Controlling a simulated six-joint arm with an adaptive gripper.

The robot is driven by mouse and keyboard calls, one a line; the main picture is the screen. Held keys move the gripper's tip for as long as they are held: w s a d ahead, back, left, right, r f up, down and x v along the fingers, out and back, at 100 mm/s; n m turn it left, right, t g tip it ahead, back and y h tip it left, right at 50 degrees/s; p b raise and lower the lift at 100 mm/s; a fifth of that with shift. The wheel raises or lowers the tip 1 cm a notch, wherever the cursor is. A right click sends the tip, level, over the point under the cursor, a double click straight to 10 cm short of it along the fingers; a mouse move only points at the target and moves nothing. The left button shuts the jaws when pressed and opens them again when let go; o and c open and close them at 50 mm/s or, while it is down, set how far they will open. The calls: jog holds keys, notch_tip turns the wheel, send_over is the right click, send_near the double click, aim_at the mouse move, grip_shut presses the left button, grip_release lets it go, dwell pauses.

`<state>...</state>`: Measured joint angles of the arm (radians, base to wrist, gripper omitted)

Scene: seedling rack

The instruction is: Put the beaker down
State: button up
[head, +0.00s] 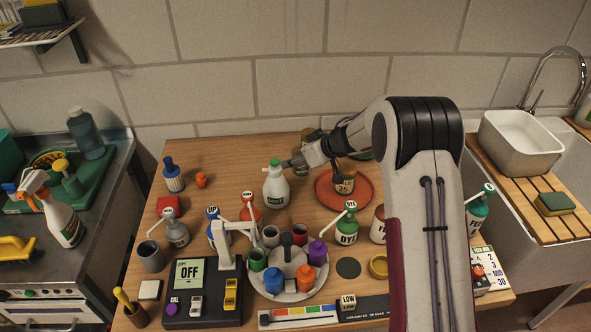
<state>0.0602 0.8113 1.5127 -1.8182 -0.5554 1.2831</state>
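My gripper (290,164) is at the back middle of the table, its fingertips beside the neck of a white bottle with a green cap (276,188). I cannot tell whether the fingers touch the bottle or are open or shut. No clear beaker shows in the gripper. Beaker-like cups stand elsewhere: a grey cup (151,257) at the left front, and green (258,260), grey (270,236) and dark red (300,234) cups on or beside a round grey carousel (287,294). My arm hides part of the table at the right.
Pump bottles, including a green one (346,228), stand around the middle. A pH meter (200,292) is at the front left. Bare wood (228,172) lies left of the white bottle.

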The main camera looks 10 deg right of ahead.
aim_at(298, 168)
jog(key=shift+f, duration=0.2)
jog(key=shift+f, duration=1.85)
jog(key=shift+f, duration=0.1)
jog(key=o, duration=1.3)
jog(key=shift+v, duration=0.75)
jog(key=v, duration=1)
jog(key=shift+r, duration=0.3)
jog(key=shift+d+r, duration=0.1)
jog(key=shift+d, duration=0.05)
